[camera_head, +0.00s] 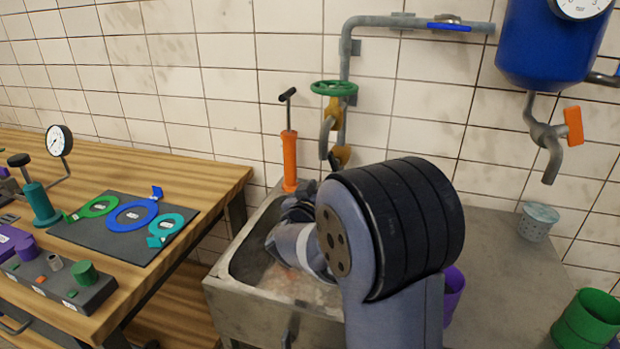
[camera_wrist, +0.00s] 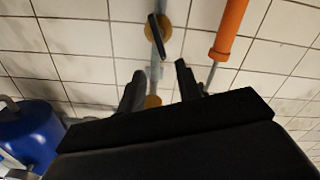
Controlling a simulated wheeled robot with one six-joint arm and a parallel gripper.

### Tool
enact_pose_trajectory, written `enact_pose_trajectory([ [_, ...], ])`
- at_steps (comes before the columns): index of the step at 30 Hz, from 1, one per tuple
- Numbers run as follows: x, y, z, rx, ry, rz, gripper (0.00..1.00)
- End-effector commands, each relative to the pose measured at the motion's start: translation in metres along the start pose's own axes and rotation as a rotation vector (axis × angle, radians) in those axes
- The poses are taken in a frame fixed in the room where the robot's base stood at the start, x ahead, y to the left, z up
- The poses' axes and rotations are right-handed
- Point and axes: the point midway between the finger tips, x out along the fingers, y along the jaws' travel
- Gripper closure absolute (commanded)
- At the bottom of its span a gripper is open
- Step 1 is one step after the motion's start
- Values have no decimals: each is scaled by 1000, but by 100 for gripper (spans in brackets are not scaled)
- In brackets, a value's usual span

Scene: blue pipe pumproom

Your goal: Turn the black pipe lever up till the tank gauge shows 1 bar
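In the head view my gripper (camera_head: 300,207) is partly hidden by my arm. The blue tank (camera_head: 545,45) hangs at upper right. Its gauge (camera_head: 580,6) is cut off at the top edge, and its reading cannot be told.
An orange pump (camera_head: 289,160) stands close left of the pipe, over the sink (camera_head: 240,258). A wooden workbench (camera_head: 110,165) is at left.

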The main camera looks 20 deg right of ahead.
Motion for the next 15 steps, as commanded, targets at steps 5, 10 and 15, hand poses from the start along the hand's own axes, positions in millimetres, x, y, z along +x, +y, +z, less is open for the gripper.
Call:
enact_pose_trajectory([
  [5,14,0,1,0,-1,2,67],
  [10,45,1,1,0,-1,3,67],
  [15,78,1,0,1,-1,3,67],
])
